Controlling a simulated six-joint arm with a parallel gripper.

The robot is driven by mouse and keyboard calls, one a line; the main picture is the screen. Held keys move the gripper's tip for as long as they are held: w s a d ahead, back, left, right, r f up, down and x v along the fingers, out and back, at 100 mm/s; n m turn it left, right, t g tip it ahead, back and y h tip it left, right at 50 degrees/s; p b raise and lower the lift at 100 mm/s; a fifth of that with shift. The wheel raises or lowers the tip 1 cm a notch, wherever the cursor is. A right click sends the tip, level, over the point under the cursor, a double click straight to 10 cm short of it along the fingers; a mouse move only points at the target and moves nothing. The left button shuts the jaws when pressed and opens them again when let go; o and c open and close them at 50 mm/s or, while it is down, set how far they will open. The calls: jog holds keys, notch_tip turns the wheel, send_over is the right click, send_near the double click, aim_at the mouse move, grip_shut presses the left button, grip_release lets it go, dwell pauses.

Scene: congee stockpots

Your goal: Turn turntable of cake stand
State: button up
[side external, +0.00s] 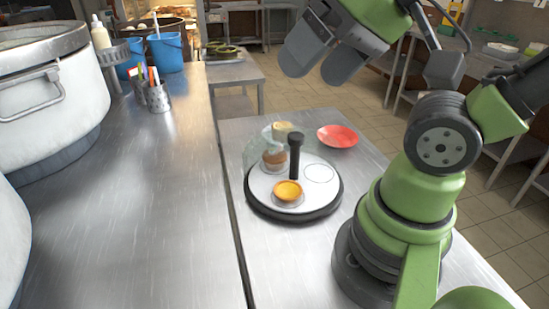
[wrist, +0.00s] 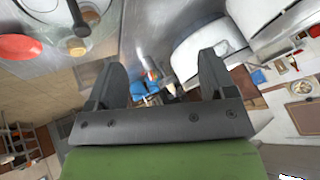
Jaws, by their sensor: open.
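The cake stand's round turntable (side external: 255,187) sits on the metal table in the side external view, white on top with a dark rim. A black upright knob (side external: 295,150) rises near its middle. An empty outlined circle is at the right. My gripper (side external: 318,62) is above and behind the stand, open and empty, apart from it. In the wrist view my gripper (wrist: 160,88) is open, with the knob (wrist: 78,46) at upper left.
A red plate (side external: 338,136) lies behind the stand, to the right. Large white pots (side external: 48,95), blue buckets (side external: 166,52) and a utensil holder (side external: 158,97) stand on the left counter. The counter's front is clear.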

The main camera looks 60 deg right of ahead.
jog(key=shift+c, duration=1.3)
jog(key=m+g+h, duration=0.2)
jog(key=m+g, duration=0.5)
jog(key=m, duration=0.1)
send_near(296, 135)
notch_tip(296, 135, down, 9)
jog(key=shift+w+f, duration=0.1)
jog(key=shift+f, duration=0.05)
jog(key=shift+c, duration=0.2)
grip_shut()
